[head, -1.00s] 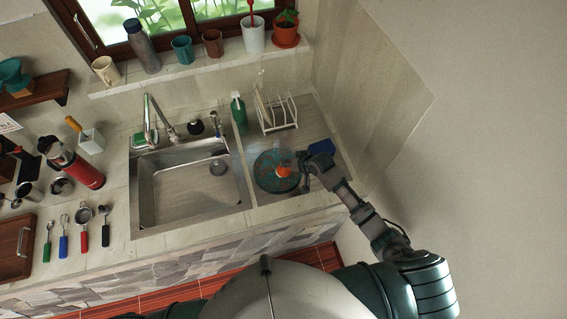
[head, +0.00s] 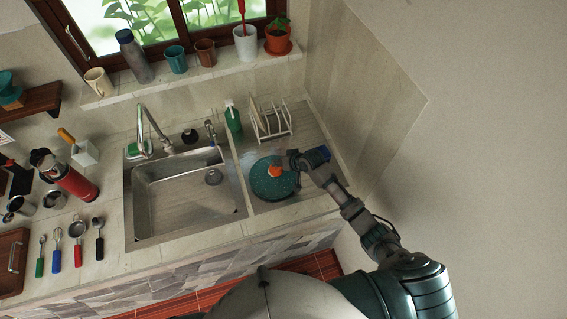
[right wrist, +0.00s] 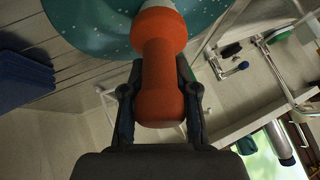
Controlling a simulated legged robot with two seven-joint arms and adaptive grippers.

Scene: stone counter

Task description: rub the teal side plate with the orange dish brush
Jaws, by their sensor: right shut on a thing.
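The teal side plate (head: 268,188) lies on the drainboard right of the sink; in the right wrist view its speckled surface (right wrist: 95,22) fills the top. The orange dish brush (head: 274,171) is over the plate, its orange handle (right wrist: 160,75) pointing toward my wrist camera. My right gripper (right wrist: 158,108) is shut on that handle; in the head view the gripper (head: 288,163) is at the plate's upper right edge. The brush's bristles are hidden, so I cannot tell whether they touch the plate. My left gripper is not in view.
A white dish rack (head: 270,122) and a green bottle (head: 232,120) stand behind the plate. A blue object (head: 321,153) lies right of my gripper. The sink (head: 188,200) is empty. Several utensils and a red flask (head: 75,184) are at the left.

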